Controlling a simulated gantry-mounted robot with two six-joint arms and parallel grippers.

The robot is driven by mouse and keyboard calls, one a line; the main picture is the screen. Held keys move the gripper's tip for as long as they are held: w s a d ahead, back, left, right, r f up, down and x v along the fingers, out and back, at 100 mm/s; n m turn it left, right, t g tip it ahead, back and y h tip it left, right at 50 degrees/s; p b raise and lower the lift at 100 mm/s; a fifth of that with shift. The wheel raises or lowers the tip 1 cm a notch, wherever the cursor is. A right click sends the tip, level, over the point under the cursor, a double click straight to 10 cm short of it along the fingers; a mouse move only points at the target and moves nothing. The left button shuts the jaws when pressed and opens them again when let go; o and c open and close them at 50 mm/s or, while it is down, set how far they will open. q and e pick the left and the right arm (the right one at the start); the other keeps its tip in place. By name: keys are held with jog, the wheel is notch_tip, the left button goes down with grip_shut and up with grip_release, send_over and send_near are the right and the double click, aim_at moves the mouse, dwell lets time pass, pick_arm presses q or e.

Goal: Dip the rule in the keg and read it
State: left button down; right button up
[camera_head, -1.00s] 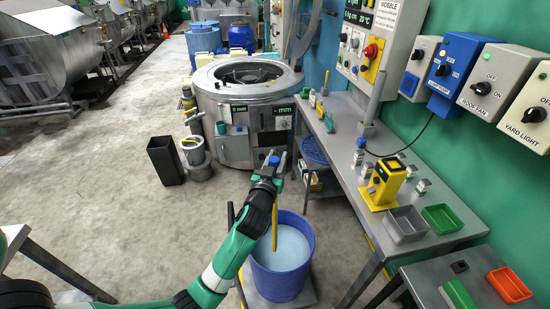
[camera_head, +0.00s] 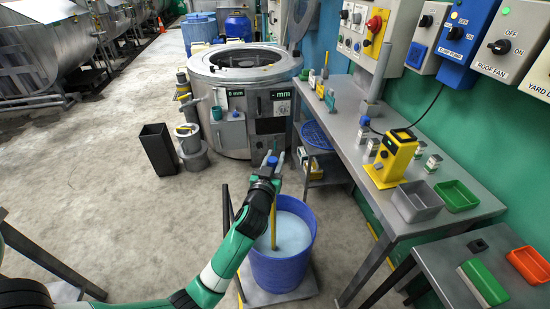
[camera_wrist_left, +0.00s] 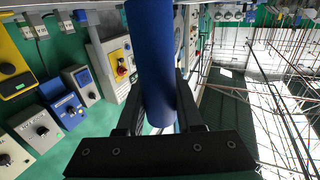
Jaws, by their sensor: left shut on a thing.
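The rule is a yellow strip (camera_head: 273,231) with a blue top (camera_head: 272,161). It hangs roughly upright from my left gripper (camera_head: 268,179), with its lower part over or in the pale liquid. The keg is a blue tub (camera_head: 283,271) on a low grey stand. My left gripper is shut on the rule's blue top, above the keg's rear rim. In the left wrist view the blue top (camera_wrist_left: 151,60) stands between the fingers. I cannot read any marks on the rule. My right gripper is not in view.
A steel drum machine (camera_head: 237,112) stands behind the keg. A grey bench (camera_head: 343,137) on the right carries a yellow device (camera_head: 392,158), a grey tray (camera_head: 417,204) and a green tray (camera_head: 453,197). A black bin (camera_head: 158,149) stands on the open floor at left.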

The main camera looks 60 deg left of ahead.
pick_arm(q)
jog(key=b, duration=0.9)
send_over(275, 216)
jog(key=s+x, duration=0.1)
jog(key=x, duration=0.2)
notch_tip(275, 216, down, 11)
jog(key=f, duration=0.6)
jog(key=f+b, duration=0.1)
jog(key=f, duration=1.2)
jog(key=shift+w+a+b, duration=0.25)
jog(key=shift+a+b, duration=0.05)
jog(key=shift+b, duration=0.1)
notch_tip(275, 216, up, 45)
jog(key=p, duration=3.5)
jog(key=shift+f+p, duration=0.2)
jog(key=shift+p, duration=0.15)
